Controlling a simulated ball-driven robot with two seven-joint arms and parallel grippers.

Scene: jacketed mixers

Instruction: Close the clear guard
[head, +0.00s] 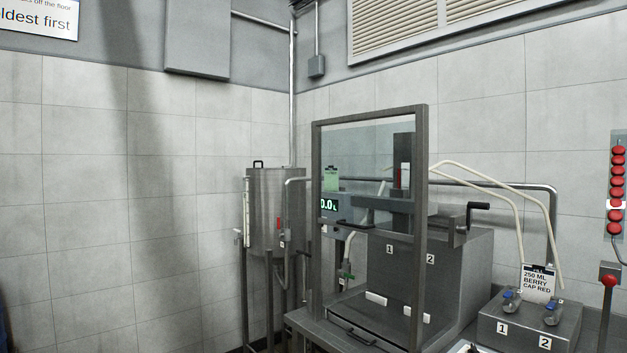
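The clear guard (421,215) is a see-through panel in a dark grey upright frame. It stands in front of a steel machine (450,270) right of the picture's centre. A grey unit with a lit display (329,205) reading 0.0 shows through the panel. A black bar handle (352,334) lies low at the guard's foot; I cannot tell whether it belongs to the guard. How far the guard stands from the machine is hard to judge from this single view. Neither of my grippers is in view.
A steel tank (273,210) on legs stands behind and left of the guard. A crank with a black grip (478,206) sticks out to the right. A steel block with two blue-topped valves (530,315) stands front right. A post with a red knob (609,280) is at the right edge.

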